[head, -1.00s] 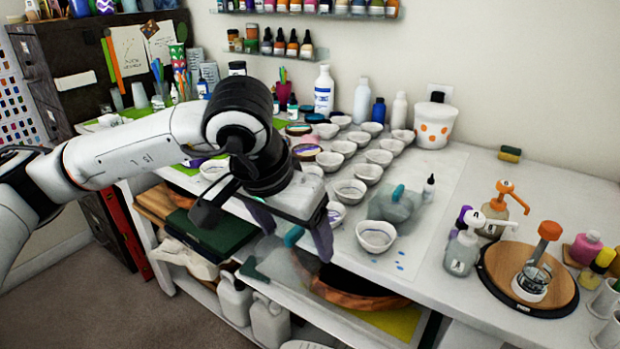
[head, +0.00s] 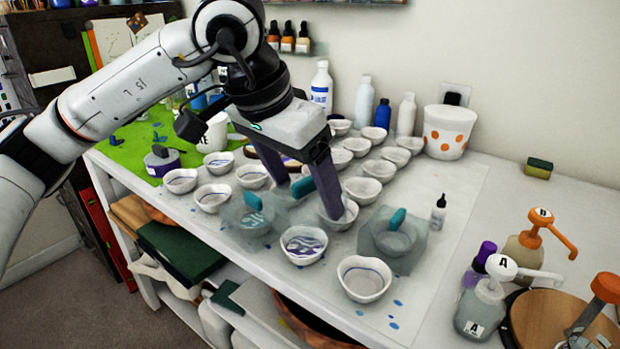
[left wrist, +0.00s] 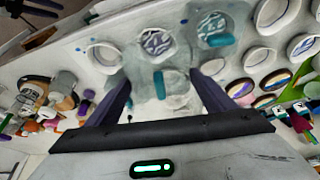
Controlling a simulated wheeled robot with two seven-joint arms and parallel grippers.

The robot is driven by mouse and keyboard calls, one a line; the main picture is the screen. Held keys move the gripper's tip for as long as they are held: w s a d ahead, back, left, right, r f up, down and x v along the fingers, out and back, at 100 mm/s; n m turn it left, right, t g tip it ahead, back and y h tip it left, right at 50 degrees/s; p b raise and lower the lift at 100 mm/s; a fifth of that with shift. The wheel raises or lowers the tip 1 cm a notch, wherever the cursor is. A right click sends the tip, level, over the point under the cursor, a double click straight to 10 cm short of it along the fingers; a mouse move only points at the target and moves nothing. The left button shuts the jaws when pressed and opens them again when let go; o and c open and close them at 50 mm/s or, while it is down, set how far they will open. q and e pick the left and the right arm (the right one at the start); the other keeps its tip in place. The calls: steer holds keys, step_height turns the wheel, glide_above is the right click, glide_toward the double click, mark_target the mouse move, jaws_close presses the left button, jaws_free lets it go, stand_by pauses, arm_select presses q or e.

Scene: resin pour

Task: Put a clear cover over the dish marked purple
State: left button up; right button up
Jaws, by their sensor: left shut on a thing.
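My left gripper (head: 310,185) is shut on the teal handle (head: 302,187) of a clear cover, above the dishes. The cover also shows in the left wrist view (left wrist: 150,92), between the fingers (left wrist: 162,92); its clear body is hard to make out in the head view. A white dish with purple-grey swirls (head: 303,244) sits just in front of and below the gripper. A second clear cover (head: 240,222) sits over a dish to the left. A third clear cover (head: 398,248) with a teal handle stands at the right. My right gripper is not in view.
An empty-looking white dish (head: 365,278) stands near the front edge. Several white dishes stand in rows behind and left. A small dropper bottle (head: 439,213) and pump bottles (head: 482,305) are at the right. The mat beside the third cover is mostly free.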

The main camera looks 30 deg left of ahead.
arm_select(q)
steer(key=shift+s+f+b, duration=0.1)
steer(key=shift+f+b, duration=0.35)
steer(key=shift+f, duration=0.2)
steer(key=shift+f+b, duration=0.55)
steer(key=shift+f, duration=0.25)
step_height(320, 180, down, 2)
steer(key=shift+f+b, duration=0.15)
steer(key=shift+b, duration=0.8)
steer(key=shift+f+b, duration=0.65)
steer(key=shift+f, duration=0.1)
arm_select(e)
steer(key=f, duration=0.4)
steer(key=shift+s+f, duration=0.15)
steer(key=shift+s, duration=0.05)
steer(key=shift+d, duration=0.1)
arm_select(q)
steer(key=shift+f, duration=0.2)
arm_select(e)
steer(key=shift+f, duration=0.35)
